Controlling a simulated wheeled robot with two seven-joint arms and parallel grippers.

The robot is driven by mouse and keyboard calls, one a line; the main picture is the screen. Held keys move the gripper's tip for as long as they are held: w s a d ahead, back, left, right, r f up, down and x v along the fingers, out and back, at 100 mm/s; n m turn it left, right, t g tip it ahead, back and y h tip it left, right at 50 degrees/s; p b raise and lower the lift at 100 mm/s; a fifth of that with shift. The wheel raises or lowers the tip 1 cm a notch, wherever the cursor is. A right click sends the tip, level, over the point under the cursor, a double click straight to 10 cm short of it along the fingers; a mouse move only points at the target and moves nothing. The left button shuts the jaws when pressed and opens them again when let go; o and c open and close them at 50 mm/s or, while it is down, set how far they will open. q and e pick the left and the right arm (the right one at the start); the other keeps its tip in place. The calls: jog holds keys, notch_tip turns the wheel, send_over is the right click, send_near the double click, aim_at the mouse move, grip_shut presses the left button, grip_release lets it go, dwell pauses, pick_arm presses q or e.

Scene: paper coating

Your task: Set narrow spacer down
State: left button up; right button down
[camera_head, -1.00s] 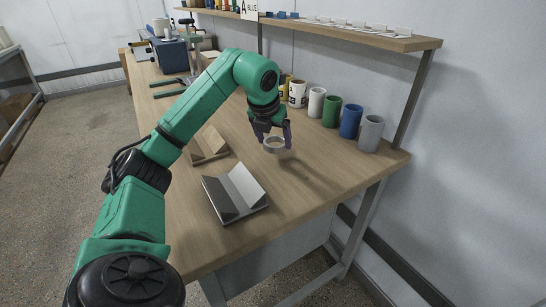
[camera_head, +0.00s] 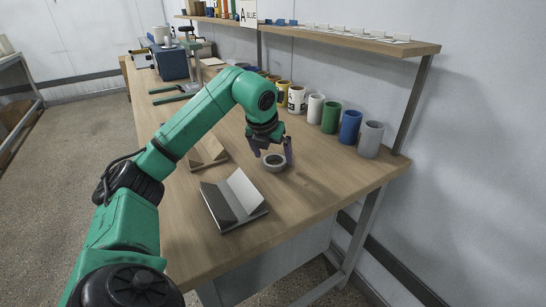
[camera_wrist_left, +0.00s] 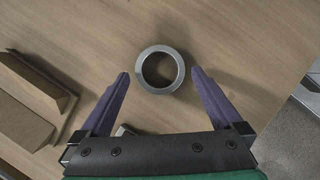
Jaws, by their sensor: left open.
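The narrow spacer, a short grey ring (camera_head: 274,161), sits on the wooden table top. In the left wrist view the ring (camera_wrist_left: 160,52) lies flat, its hole facing up with wood showing through. My left gripper (camera_head: 271,153) is right at the ring. Its two purple fingers (camera_wrist_left: 160,75) are spread on either side of the ring, with gaps between fingers and ring, so it is open and empty. My right gripper is in neither view.
A grey V-shaped block (camera_head: 250,192) stands in front of the ring, and a wooden V-shaped block (camera_head: 213,150) to its left. Several coloured cups, including a grey one (camera_head: 370,140) and a blue one (camera_head: 350,127), line the wall side. A shelf (camera_head: 330,34) runs above.

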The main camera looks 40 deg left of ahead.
pick_arm(q)
jog(key=p+v, duration=0.1)
jog(key=v, duration=0.9)
jog(key=shift+s+r+p, duration=0.2)
jog(key=shift+p, duration=0.2)
